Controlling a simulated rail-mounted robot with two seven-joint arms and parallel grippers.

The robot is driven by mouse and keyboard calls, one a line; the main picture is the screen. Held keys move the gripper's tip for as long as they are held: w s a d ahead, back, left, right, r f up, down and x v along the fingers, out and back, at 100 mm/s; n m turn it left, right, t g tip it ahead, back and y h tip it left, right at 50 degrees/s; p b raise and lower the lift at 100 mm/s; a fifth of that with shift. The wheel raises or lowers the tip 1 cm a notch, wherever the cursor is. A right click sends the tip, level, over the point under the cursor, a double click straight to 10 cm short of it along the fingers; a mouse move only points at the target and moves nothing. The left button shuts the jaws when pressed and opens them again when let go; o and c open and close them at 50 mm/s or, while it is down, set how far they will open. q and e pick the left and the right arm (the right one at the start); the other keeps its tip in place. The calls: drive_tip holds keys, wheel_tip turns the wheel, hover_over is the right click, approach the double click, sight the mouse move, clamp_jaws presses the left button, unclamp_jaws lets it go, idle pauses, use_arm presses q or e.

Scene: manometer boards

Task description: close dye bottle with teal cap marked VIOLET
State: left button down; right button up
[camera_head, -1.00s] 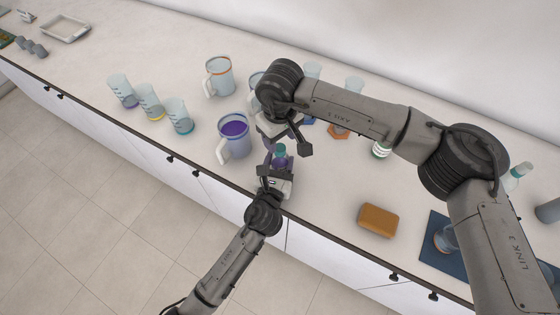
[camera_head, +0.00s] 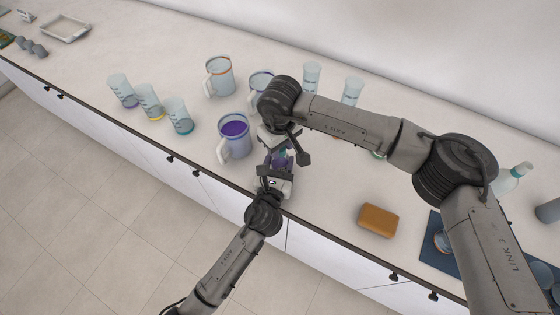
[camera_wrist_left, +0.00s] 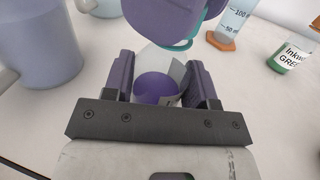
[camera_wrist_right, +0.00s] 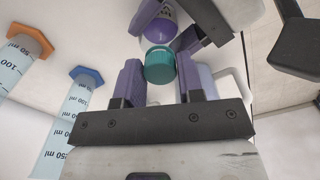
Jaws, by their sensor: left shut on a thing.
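My left gripper (camera_wrist_left: 158,84) is shut on a small clear dye bottle (camera_wrist_left: 157,88) holding violet liquid. It holds the bottle near the counter's front edge in the head view (camera_head: 275,172). My right gripper (camera_wrist_right: 161,70) is around the teal cap from above, one finger on each side. I cannot tell whether its fingers touch the cap. The cap's marking is not readable.
A jug of violet liquid (camera_head: 234,136) stands close left of the grippers. Several beakers (camera_head: 178,115) stand further left. A measuring cylinder (camera_head: 312,76) stands behind my right arm. A brown sponge (camera_head: 378,220) lies to the right, near a dark blue mat (camera_head: 430,255). The counter between the bottle and sponge is clear.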

drive_tip(key=c, duration=0.5)
